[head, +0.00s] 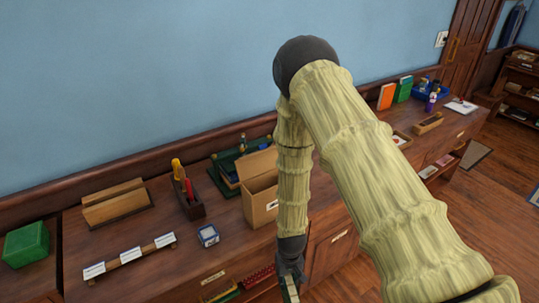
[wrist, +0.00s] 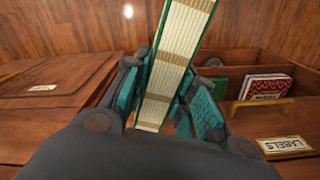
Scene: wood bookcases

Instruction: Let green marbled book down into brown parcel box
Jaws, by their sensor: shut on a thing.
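The brown parcel box (head: 262,206) stands on the cabinet top in the head view, its flap up; my arm hides its right side and its inside is not visible. My gripper (head: 290,268) hangs lower and to the right of the box, in front of the cabinet. In the wrist view my gripper (wrist: 168,92) is shut on the green marbled book (wrist: 178,60). The book's page edges and thin green covers show; its faces are hidden. Only a sliver of the book shows at the bottom edge of the head view.
A closed drawer (wrist: 45,95) is at left. On the cabinet top, a green tray (head: 226,168), a tool caddy (head: 189,208) and a small blue-and-white box (head: 208,236) stand near the parcel box.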

